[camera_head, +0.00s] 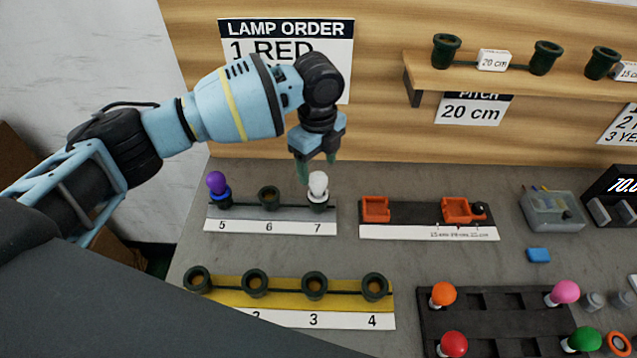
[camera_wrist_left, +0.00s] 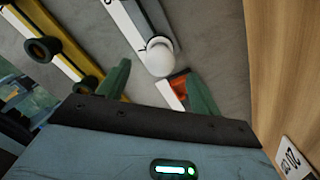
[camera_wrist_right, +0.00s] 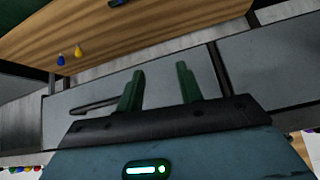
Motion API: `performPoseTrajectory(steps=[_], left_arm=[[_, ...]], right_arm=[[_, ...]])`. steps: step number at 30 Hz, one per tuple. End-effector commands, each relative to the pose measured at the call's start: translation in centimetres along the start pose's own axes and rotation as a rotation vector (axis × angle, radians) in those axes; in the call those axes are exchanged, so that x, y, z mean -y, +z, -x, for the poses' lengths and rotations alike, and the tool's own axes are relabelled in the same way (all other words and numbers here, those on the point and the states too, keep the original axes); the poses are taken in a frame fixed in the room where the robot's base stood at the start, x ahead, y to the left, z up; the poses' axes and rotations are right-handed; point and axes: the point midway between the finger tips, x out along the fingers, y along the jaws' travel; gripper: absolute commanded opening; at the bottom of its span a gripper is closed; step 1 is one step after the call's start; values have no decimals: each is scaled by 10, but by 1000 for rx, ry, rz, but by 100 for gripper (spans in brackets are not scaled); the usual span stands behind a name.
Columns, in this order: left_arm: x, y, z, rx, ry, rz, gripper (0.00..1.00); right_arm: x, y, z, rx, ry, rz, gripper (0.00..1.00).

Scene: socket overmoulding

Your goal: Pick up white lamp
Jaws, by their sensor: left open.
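The white lamp (camera_head: 318,184) stands upright in the socket at position 7 of the grey strip. In the left wrist view the white lamp (camera_wrist_left: 158,58) shows just beyond and between the fingertips. My left gripper (camera_head: 317,172) is open above and around the top of the lamp in the head view; its fingers (camera_wrist_left: 160,85) are spread on either side with nothing held. I cannot tell whether they touch the lamp. My right gripper (camera_wrist_right: 158,85) shows only in its own wrist view, with fingers apart and nothing between them.
A purple lamp (camera_head: 216,182) stands at position 5, and socket 6 (camera_head: 269,195) is empty. A yellow strip (camera_head: 235,300) with several empty sockets lies in front. An orange fixture (camera_head: 376,208) is to the right. A dark tray (camera_head: 500,310) holds colored lamps. A wooden wall rises behind.

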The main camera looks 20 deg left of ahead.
Motion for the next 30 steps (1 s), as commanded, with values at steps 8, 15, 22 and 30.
performPoseTrajectory(steps=[8, 15, 22, 30], left_arm=[[-1, 0, -12, 1, 1, 0, 65], [-1, 0, -46, 0, 1, 0, 65], [-1, 0, -58, 0, -1, 0, 65], [-1, 0, -57, 0, -1, 0, 50]], right_arm=[[0, -3, -1, -6, 0, 1, 36], [-1, -6, -2, -11, 1, 1, 36], [0, -6, -2, -13, 1, 0, 36], [0, -7, -2, -13, 1, -3, 36]])
